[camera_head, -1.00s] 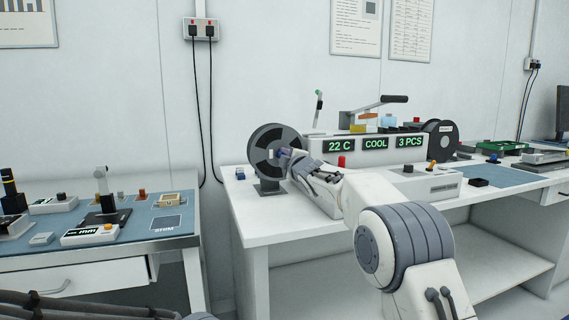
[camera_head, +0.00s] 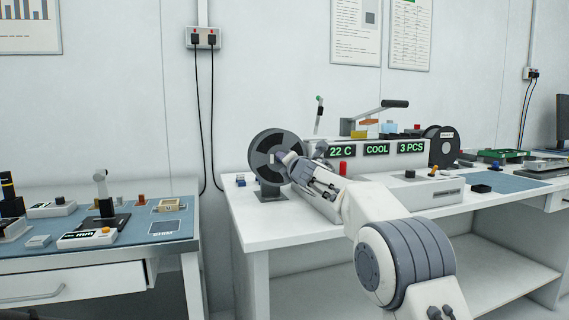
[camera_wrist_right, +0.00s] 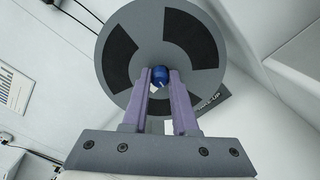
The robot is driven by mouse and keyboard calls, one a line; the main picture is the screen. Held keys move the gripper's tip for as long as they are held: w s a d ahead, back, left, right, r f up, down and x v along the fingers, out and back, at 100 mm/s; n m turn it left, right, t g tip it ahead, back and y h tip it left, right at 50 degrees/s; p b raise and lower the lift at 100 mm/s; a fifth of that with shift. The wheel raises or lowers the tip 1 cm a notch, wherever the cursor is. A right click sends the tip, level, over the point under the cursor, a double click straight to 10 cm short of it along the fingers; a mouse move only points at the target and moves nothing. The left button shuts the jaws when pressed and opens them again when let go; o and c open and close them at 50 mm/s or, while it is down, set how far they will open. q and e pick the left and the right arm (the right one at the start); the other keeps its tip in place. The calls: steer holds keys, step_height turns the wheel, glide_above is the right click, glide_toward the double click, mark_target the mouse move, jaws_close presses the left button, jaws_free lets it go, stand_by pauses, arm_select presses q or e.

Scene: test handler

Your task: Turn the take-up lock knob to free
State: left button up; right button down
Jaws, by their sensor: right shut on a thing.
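The take-up lock knob (camera_wrist_right: 160,75) is a small blue knob at the hub of the grey take-up reel (camera_wrist_right: 120,55), which has dark sector openings. In the head view the reel (camera_head: 264,143) stands upright at the left end of the white handler (camera_head: 400,152). My right gripper (camera_wrist_right: 159,88) is shut on the knob, one finger on each side; a white mark shows on the knob. In the head view my right gripper (camera_head: 284,158) reaches the reel's hub and hides the knob. My left gripper is not in view.
A "TAKE-UP" label (camera_wrist_right: 212,103) sits beside the reel. The handler's displays (camera_head: 377,149) read 22 C, COOL and 3 PCS. A red button (camera_head: 343,168) is close to my right wrist. A second table (camera_head: 100,268) with instruments stands at left, across a gap.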

steer(key=shift+a+f+n, duration=0.1)
steer(key=shift+n, duration=1.2)
steer(key=c, duration=0.7)
jaws_free()
steer(key=shift+b+v, duration=3.6)
steer(key=shift+v, duration=1.65)
